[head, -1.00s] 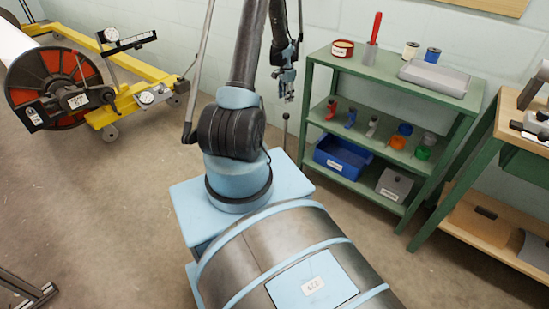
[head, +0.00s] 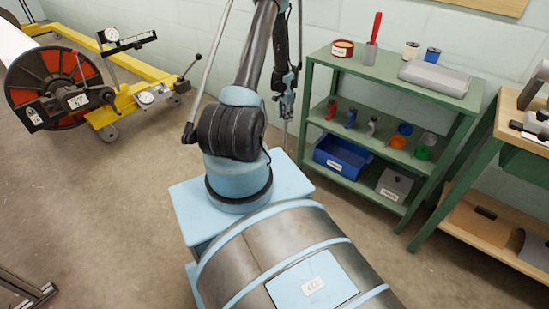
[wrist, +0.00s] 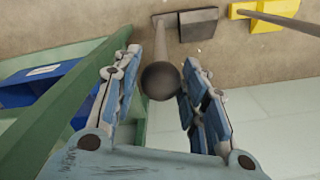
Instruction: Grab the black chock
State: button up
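The black chock (wrist: 198,24) is a dark flat block on the floor at the top of the wrist view. A rod rises from it to a dark round knob (wrist: 160,80). My gripper (wrist: 162,56) is open, with one blue-grey finger on each side of the knob. A gap shows on the left of the knob; on the right, I cannot tell whether knob and finger touch. In the head view my gripper (head: 287,107) hangs left of the green shelf, over the thin rod (head: 285,136). The chock's block is hidden there behind my body.
The green shelf rack (head: 309,100) stands close on the right, with a blue bin (head: 342,157) on its lower shelf. In the wrist view a yellow block (wrist: 275,8) with its own rod lies near the chock. A yellow wheeled frame (head: 150,104) stands at left.

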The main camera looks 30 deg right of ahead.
jog(key=shift+f, duration=2.9)
grip_shut()
